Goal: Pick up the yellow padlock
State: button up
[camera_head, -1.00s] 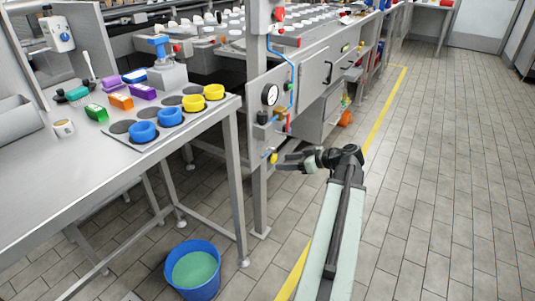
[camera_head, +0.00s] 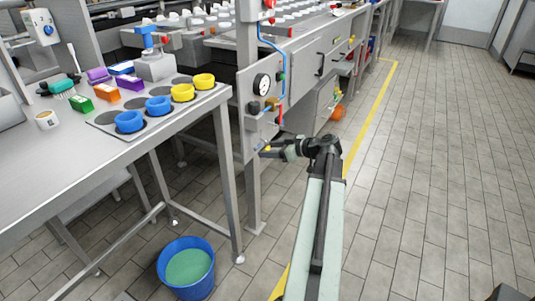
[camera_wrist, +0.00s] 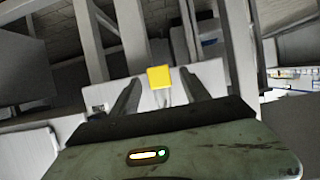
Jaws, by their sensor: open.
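The yellow padlock (camera_head: 267,149) is a small yellow spot low on the grey machine's side panel in the head view. In the wrist view the padlock (camera_wrist: 159,77) shows its yellow square body, with a pale shackle-like part below it in the picture. My gripper (camera_head: 272,150) is at the padlock's right in the head view, with its fingertips close to it. In the wrist view my gripper (camera_wrist: 159,82) has its two dark fingers apart, one on each side of the padlock. I see no clear contact, and the remaining depth gap is hard to tell.
The machine panel (camera_head: 250,121) carries a gauge (camera_head: 262,84), a blue hose and valves just above the padlock. A metal table (camera_head: 100,150) with blue and yellow rings stands at left. A blue bucket (camera_head: 198,288) is on the floor.

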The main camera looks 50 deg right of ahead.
grip_shut()
jog(key=shift+r, duration=0.1)
jog(key=shift+r+p, duration=0.5)
jog(key=shift+p, duration=0.05)
jog(key=s+d, duration=0.4)
jog(key=s, duration=1.3)
jog(key=shift+s+r, duration=0.25)
jog(key=shift+s, duration=0.05)
